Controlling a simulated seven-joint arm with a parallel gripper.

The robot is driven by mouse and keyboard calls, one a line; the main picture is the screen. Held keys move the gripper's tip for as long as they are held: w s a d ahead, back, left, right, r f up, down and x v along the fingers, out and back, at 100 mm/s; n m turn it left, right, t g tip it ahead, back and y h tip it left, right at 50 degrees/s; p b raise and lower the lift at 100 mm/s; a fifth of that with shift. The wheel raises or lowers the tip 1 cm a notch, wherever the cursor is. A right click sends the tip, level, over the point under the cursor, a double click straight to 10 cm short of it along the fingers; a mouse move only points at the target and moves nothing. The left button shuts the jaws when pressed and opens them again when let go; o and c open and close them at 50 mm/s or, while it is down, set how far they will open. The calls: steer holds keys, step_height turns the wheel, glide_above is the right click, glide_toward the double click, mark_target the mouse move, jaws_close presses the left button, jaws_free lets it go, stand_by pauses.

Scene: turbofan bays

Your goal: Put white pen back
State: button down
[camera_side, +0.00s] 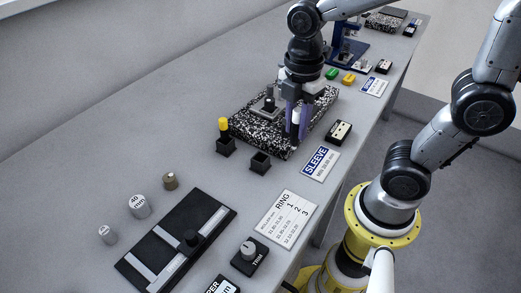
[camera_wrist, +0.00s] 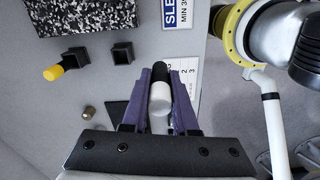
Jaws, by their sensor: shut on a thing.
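My gripper (camera_side: 293,133) is shut on the white pen (camera_side: 295,117), also seen between the purple fingers (camera_wrist: 160,112) in the wrist view (camera_wrist: 160,97). The pen is a white cylinder with a black end that points down in the side view. It is in front of the speckled slab's near right part; its height above it is hard to tell. An empty black square holder (camera_side: 260,162) stands left of and nearer than the gripper; it also shows in the wrist view (camera_wrist: 122,54). Beside it, another black holder (camera_side: 226,147) has a yellow-topped pen (camera_side: 224,128) upright in it.
The speckled slab (camera_side: 262,139) carries a grey fixture (camera_side: 267,105). A SLEEVE card (camera_side: 320,163), a RING card (camera_side: 287,219), a small gauge (camera_side: 339,132), a slotted black tray (camera_side: 220,212) and a TRIM knob (camera_side: 249,252) lie around. Bare table surrounds the holders' left side.

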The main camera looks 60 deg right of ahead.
steer(key=shift+w+a+f, duration=0.15)
steer(key=shift+w+f, duration=1.25)
steer(key=shift+f, duration=0.35)
steer(key=shift+w+a+f, duration=0.15)
steer(key=shift+w+f, duration=1.25)
steer(key=shift+f, duration=0.35)
steer(key=shift+w+a+f, duration=0.15)
steer(key=shift+w+f, duration=1.25)
steer(key=shift+f, duration=0.35)
steer(key=shift+f, duration=0.2)
steer(key=c, duration=0.7)
jaws_free()
steer(key=shift+r, duration=0.1)
